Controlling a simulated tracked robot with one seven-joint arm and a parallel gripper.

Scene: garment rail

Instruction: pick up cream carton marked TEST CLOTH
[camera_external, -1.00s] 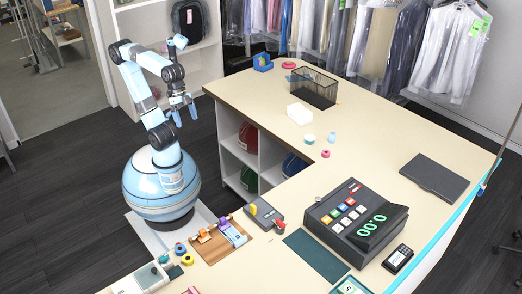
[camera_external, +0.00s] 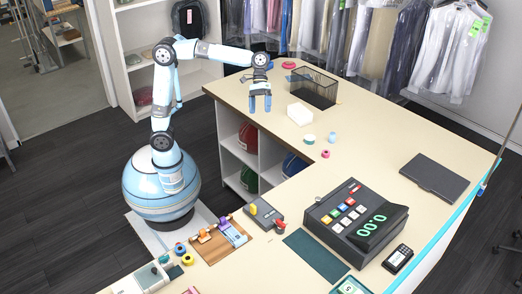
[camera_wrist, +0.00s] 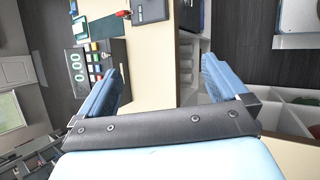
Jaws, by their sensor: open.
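A small cream carton (camera_external: 300,113) sits on the counter's back part in the external view, in front of the black wire basket. No marking on it can be read at this size. My gripper (camera_external: 260,107) is left of the carton, fingers pointing down, at the counter's left edge and apart from the carton. In the wrist view my gripper (camera_wrist: 163,70) has its two blue fingers spread wide with nothing between them. The carton does not show in the wrist view.
A black wire basket (camera_external: 314,88) stands behind the carton. A teal-white roll (camera_external: 309,139) and a pink ring (camera_external: 325,154) lie in front of it. A cash register (camera_external: 356,218) stands nearer the front. The counter right of the carton is clear.

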